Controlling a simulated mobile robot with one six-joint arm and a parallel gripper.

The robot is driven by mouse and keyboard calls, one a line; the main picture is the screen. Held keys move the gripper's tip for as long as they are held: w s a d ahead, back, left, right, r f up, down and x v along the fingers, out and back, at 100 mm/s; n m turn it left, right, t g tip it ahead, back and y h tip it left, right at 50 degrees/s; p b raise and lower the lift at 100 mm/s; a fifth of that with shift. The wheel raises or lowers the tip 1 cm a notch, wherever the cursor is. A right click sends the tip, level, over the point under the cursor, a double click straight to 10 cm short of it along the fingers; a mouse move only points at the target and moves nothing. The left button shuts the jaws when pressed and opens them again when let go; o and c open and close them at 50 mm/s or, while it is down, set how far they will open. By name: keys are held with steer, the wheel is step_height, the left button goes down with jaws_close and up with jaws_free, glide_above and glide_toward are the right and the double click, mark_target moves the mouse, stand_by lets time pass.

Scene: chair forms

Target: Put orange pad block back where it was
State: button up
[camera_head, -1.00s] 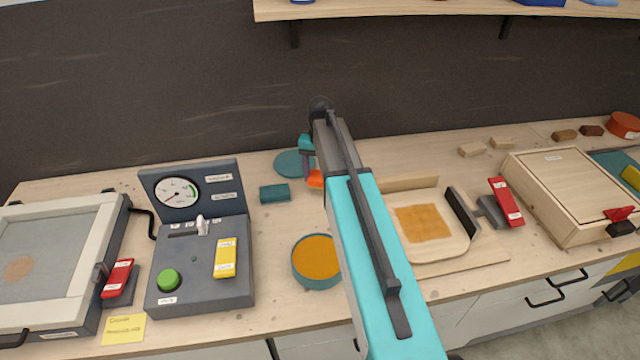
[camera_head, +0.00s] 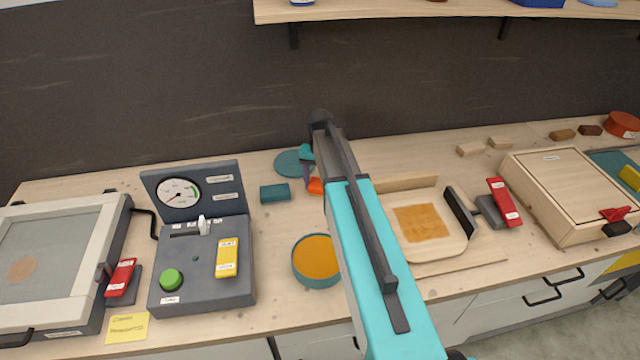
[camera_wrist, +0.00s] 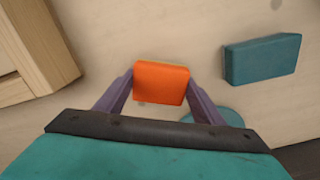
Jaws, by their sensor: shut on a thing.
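The orange pad block (camera_wrist: 161,82) is between the two purple fingers of my gripper (camera_wrist: 160,92) in the wrist view, and the fingers are shut on it. In the head view only a small part of the orange pad block (camera_head: 315,186) shows beside my arm. A teal block (camera_head: 275,193) lies on the counter just left of it; it also shows in the wrist view (camera_wrist: 262,59), apart from the gripper. I cannot tell whether the orange block touches the counter.
A round teal lid (camera_head: 290,163) lies behind the blocks. A teal dish with orange filling (camera_head: 317,260) stands in front. A grey gauge box (camera_head: 203,275) stands left, a wooden press with an orange sheet (camera_head: 421,223) right. Bare counter lies around the teal block.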

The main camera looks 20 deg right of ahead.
mark_target(320, 184)
steer(key=shift+f, duration=0.1)
steer(key=o, duration=1)
steer(key=shift+o, duration=0.2)
steer(key=shift+r, duration=0.2)
step_height(320, 184, up, 12)
steer(key=b, duration=0.3)
steer(key=shift+b, duration=0.3)
steer(key=shift+f, duration=0.1)
steer(key=shift+s, duration=0.1)
